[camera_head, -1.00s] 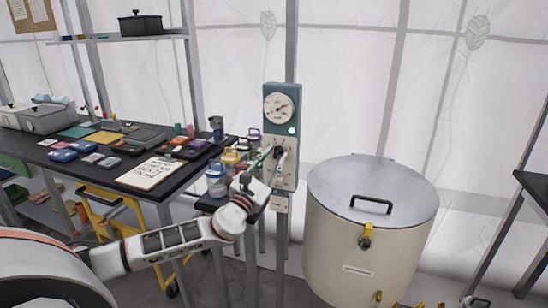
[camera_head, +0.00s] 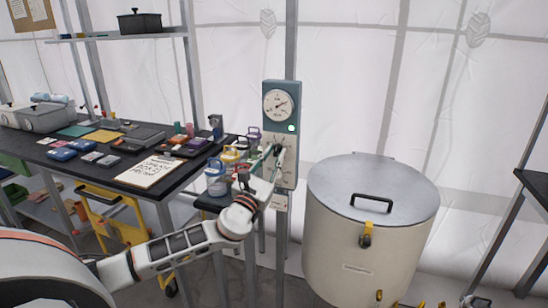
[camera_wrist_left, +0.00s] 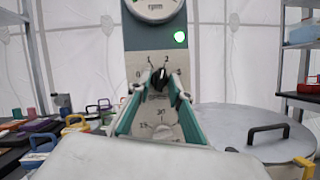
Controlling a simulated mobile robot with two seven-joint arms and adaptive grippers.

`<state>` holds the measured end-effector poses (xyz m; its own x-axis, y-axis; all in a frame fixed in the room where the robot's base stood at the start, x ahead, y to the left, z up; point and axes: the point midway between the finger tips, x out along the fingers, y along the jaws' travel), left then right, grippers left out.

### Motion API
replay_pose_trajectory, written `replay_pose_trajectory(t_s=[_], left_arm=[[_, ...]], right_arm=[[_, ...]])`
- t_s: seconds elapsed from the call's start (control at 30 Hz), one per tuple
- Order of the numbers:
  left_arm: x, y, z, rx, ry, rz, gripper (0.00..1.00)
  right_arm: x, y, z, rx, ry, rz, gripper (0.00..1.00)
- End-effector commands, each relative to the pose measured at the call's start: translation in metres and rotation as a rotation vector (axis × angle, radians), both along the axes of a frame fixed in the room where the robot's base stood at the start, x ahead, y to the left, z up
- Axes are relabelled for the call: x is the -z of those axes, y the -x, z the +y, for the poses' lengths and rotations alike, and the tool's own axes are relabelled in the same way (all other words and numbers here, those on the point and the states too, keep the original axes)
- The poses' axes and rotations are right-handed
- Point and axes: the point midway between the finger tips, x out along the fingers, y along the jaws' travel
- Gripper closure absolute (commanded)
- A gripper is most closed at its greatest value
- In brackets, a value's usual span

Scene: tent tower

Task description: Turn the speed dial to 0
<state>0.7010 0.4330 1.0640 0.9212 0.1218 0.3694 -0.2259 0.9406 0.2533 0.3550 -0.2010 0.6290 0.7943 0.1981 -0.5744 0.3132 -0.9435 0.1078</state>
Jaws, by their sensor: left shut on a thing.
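The control box (camera_head: 282,97) is a teal and pale panel on a post, with a round rpm gauge (camera_head: 278,105) and a lit green lamp (camera_head: 291,128). The black speed dial (camera_wrist_left: 158,79) is on the panel under the lamp, with a scale marked 0, 1, 2 around it. Its pointer seems to be up near the 2, but is hard to read. My left gripper (camera_wrist_left: 160,92) is shut on the dial, a finger on each side; in the head view the gripper (camera_head: 274,153) partly hides it. My right gripper is not in view.
A second, pale dial (camera_wrist_left: 163,132) marked 15 and 30 lies below, between my fingers. A large drum (camera_head: 350,240) with a metal lid stands right of the post. A dark table (camera_head: 100,165) with boxes and a clipboard is at left; handled jars (camera_head: 216,180) stand close by my wrist.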

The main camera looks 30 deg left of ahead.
Motion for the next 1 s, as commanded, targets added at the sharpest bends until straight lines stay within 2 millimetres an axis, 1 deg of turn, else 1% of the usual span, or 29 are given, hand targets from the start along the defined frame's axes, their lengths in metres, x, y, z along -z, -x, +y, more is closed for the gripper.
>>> replay_pose_trajectory(t_s=[0.03,0.13,0.4,1.0], left_arm=[[0.002,0.0,-0.001,-0.001,0.042,-0.009,1.0],[0.002,0.0,-0.001,-0.002,0.131,-0.032,1.0],[0.001,-0.001,-0.003,-0.001,0.382,-0.092,1.0],[-0.004,-0.002,-0.007,-0.002,0.937,-0.227,1.0]], right_arm=[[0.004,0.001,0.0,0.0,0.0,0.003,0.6],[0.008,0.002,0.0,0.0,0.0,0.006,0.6],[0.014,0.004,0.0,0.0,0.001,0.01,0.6],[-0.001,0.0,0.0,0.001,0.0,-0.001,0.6]])
